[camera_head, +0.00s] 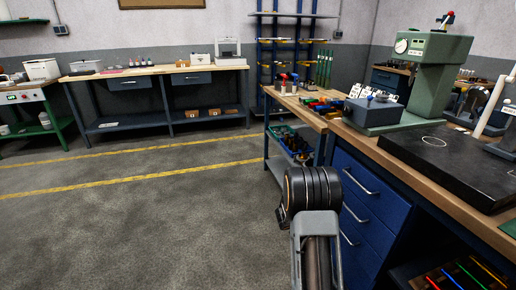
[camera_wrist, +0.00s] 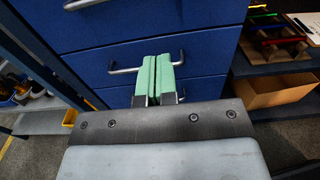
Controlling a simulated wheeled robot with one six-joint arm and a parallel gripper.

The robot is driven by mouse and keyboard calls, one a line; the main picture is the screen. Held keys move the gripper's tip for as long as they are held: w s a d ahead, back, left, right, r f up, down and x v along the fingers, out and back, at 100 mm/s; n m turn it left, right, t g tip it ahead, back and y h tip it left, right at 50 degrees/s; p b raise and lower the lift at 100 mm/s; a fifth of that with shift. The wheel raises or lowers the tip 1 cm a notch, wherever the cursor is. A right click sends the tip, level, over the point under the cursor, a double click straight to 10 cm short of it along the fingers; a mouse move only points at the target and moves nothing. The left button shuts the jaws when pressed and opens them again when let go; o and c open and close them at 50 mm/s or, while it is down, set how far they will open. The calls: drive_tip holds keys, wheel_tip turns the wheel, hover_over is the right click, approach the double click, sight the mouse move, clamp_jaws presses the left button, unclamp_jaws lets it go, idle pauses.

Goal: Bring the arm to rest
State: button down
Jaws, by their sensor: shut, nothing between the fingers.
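My arm (camera_head: 314,205) reaches up from the bottom of the head view, in front of the blue drawer cabinet (camera_head: 368,200). The gripper's fingers are hidden in that view. In the wrist view my gripper (camera_wrist: 158,60) has two pale green fingers side by side, shut with nothing between them. They point at the blue drawer fronts (camera_wrist: 200,28) and overlap a metal drawer handle (camera_wrist: 123,70) in the picture. I cannot tell whether they touch it.
The workbench (camera_head: 345,128) above the drawers carries a black plate (camera_head: 440,160), a green press (camera_head: 432,70) and small tools. A cardboard box (camera_wrist: 270,92) sits on a shelf right of the drawers. Open floor (camera_head: 140,230) with yellow lines lies to the left.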

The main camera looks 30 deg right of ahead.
drive_tip(key=s+a+f+m+g+y, duration=0.3)
drive_tip(key=s+a+f+m+y, duration=0.1)
drive_tip(key=s+m+y, duration=0.15)
drive_tip(key=s+a+r+m+y+p, duration=0.3)
drive_tip(key=a+r+m+y+p, duration=0.25)
drive_tip(key=a, duration=0.35)
drive_tip(key=s+a+r+m+t+y+p, duration=0.1)
drive_tip(key=a+r+m+t+y+p, duration=0.1)
drive_tip(key=a+r+p, duration=0.6)
drive_tip(key=a+r+m+t+y+p, duration=0.3)
drive_tip(key=a+r+t+y+p, duration=0.2)
drive_tip(key=a+r, duration=0.9)
wheel_tip(320, 180, up, 6)
drive_tip(key=t+p, duration=0.2)
drive_tip(key=p, duration=0.1)
drive_tip(key=shift+s+a+f, duration=0.15)
drive_tip(key=shift+s+a, duration=0.1)
drive_tip(key=shift+s, duration=0.1)
drive_tip(key=shift+d, duration=0.2)
